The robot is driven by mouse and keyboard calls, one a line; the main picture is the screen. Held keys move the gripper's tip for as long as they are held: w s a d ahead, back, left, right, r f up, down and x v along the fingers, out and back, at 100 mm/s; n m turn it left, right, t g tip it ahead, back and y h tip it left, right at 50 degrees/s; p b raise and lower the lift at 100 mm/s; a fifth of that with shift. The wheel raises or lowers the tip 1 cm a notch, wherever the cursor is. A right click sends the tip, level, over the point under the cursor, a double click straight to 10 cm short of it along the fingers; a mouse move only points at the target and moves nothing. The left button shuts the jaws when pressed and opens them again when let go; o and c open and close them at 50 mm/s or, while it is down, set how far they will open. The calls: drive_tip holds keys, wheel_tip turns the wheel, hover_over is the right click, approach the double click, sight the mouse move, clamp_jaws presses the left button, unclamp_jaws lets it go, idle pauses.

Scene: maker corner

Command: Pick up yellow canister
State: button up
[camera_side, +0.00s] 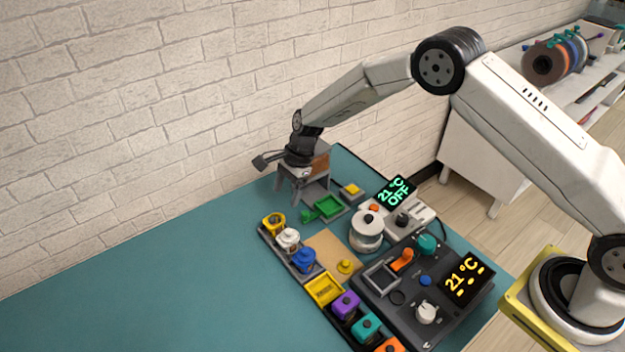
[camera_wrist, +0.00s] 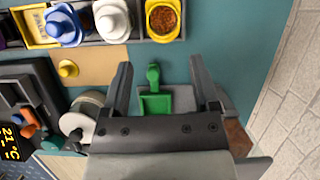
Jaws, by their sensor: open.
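The yellow canister (camera_side: 273,223) stands at the far-left end of a dark rack, beside a white canister (camera_side: 288,238) and a blue one (camera_side: 304,259). In the wrist view the yellow canister (camera_wrist: 163,20) is at the top, open-topped with brown grains inside. My gripper (camera_side: 303,193) is open and empty, above the table behind and to the right of the canister. In the wrist view my gripper (camera_wrist: 160,68) points its fingers toward the rack, with the canister beyond the fingertips. Nothing hides the canister.
A green scoop-like tray (camera_wrist: 153,102) shows between my fingers. A round white-lidded pot (camera_side: 368,229), a control panel (camera_side: 440,299) and yellow, purple and teal bins stand to the right. A brick wall rises behind. The teal table (camera_side: 150,300) is clear at left.

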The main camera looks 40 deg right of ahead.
sight(270, 234)
drive_tip(key=shift+w+a+f+m, duration=0.4)
drive_tip(key=shift+a+f, duration=0.15)
drive_tip(key=shift+f, duration=0.1)
drive_tip(key=shift+f, duration=0.1)
drive_tip(key=shift+x, duration=1.2)
drive_tip(key=shift+s+f, duration=0.1)
drive_tip(key=shift+x, duration=2.5)
drive_tip(key=shift+c, duration=0.2)
clamp_jaws()
